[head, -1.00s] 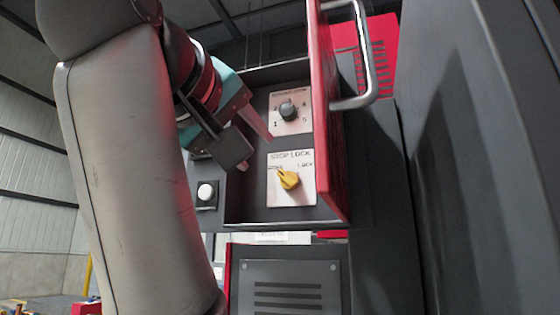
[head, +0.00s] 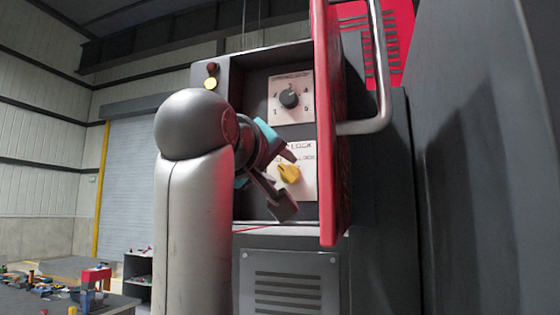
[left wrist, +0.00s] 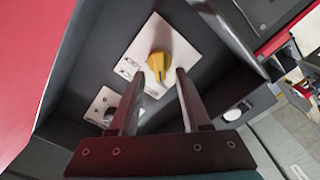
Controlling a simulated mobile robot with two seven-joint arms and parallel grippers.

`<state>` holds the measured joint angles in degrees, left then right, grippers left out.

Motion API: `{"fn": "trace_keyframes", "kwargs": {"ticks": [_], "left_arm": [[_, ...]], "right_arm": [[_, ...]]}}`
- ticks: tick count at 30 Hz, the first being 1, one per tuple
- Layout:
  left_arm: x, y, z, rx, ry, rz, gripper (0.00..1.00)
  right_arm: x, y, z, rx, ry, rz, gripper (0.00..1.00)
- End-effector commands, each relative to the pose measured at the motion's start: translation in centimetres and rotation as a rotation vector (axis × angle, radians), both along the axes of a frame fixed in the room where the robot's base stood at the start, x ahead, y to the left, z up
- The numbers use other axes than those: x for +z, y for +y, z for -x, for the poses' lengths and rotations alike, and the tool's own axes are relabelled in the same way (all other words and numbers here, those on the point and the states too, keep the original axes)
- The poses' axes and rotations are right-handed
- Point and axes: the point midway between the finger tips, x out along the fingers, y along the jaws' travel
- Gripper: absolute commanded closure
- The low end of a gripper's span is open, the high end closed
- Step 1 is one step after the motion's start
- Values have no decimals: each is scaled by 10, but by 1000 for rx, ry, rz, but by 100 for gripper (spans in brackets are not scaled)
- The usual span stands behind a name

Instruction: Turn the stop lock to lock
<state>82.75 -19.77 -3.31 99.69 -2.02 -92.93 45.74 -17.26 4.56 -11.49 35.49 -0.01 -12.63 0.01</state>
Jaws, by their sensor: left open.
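The yellow stop lock knob (head: 289,174) sits on a white plate (head: 309,186) inside the open red-doored control box. Its narrow end points up and left, away from the LOCK label at the plate's right. My left gripper (head: 284,166) is open in front of the knob, partly covering the plate's left side and lettering. In the left wrist view the knob (left wrist: 160,66) shows between and just beyond the tips of the open gripper (left wrist: 158,78). I cannot tell whether the fingers touch it. My right gripper is not in view.
A dark rotary dial (head: 289,99) on its own plate is above the knob. The open red door (head: 330,120) with a metal handle (head: 382,85) stands close on the right. A white button (left wrist: 236,112) shows in the left wrist view. A cluttered table (head: 60,290) is at far left.

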Motion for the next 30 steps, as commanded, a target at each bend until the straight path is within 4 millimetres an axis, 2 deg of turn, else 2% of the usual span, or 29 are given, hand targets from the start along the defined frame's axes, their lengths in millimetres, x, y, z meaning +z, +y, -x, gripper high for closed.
{"fn": "trace_keyframes", "kwargs": {"ticks": [6,14,27,30], "left_arm": [[0,-4,-14,0,1,0,52],[0,-5,-14,0,0,0,52],[0,-5,-14,0,0,0,100],[0,-5,-14,0,0,0,100]], "right_arm": [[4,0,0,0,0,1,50],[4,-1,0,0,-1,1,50],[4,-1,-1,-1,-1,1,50],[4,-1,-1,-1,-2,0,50]]}}
